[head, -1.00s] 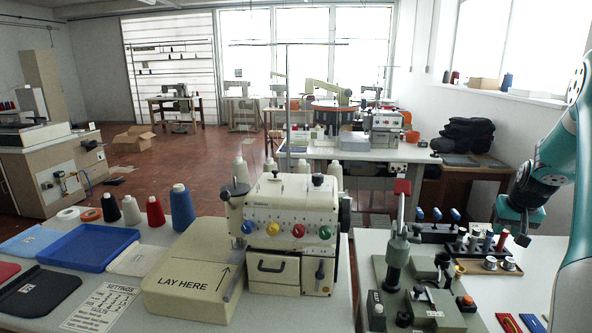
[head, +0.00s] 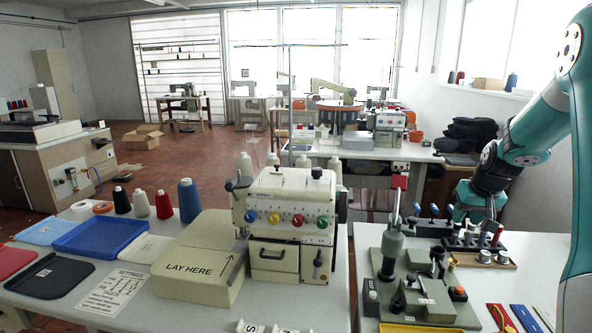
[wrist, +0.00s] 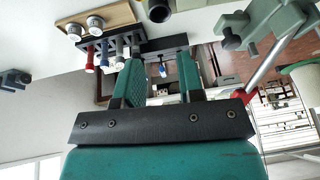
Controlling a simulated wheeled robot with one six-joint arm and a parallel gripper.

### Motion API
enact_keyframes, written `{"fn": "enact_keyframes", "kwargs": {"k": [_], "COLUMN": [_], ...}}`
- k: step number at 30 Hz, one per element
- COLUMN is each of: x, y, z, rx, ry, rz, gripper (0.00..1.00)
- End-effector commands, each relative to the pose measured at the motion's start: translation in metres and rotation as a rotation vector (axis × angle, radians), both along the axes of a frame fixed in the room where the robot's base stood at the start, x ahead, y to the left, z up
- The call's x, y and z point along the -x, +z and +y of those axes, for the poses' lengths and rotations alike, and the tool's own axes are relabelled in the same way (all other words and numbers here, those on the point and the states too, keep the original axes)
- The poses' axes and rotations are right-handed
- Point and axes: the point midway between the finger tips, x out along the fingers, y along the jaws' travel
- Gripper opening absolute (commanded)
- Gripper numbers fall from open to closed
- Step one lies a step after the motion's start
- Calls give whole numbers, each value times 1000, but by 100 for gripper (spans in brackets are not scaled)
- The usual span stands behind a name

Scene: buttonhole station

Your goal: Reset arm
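My gripper (head: 474,222) is at the right of the head view, at the end of my teal arm, in front of or over the dark rack (head: 455,240) on the right-hand table. In the wrist view my gripper (wrist: 158,70) has its two teal fingers apart, with a clear gap between them and nothing held. A small blue-tipped part (wrist: 163,71) shows beyond that gap, apart from the fingers. The task names no other object. The exact height of the gripper above the rack cannot be told.
A tray of silver-topped spools (head: 485,258) and a green clamp station (head: 418,290) stand near the gripper. The cream machine (head: 288,222) is left of them, with a blue tray (head: 98,240) and several thread cones farther left. The table at far right has some bare surface.

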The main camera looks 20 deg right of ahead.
Motion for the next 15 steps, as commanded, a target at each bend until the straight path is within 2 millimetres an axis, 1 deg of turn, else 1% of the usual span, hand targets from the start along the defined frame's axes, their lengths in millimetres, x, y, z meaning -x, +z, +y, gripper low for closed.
{"fn": "enact_keyframes", "kwargs": {"k": [1, 2, 5, 6, 8, 9, 11, 12, 14, 15], "x": [-7, -11, -20, -22, -20, -16, -4, 7, 28, 45], "y": [7, 11, 26, 32, 43, 50, 59, 64, 71, 75], "z": [22, 36, 92, 120, 166, 198, 244, 274, 317, 345], "rx": [-8, -15, -40, -54, -75, -90, -111, -126, -148, -162], "ry": [42, 67, 166, 219, 305, 365, 459, 520, 618, 685], "rz": [-1, -2, -2, 0, 6, 9, 20, 28, 42, 54], "gripper": [35, 35, 35, 35, 35, 35, 35, 35, 35, 35]}}
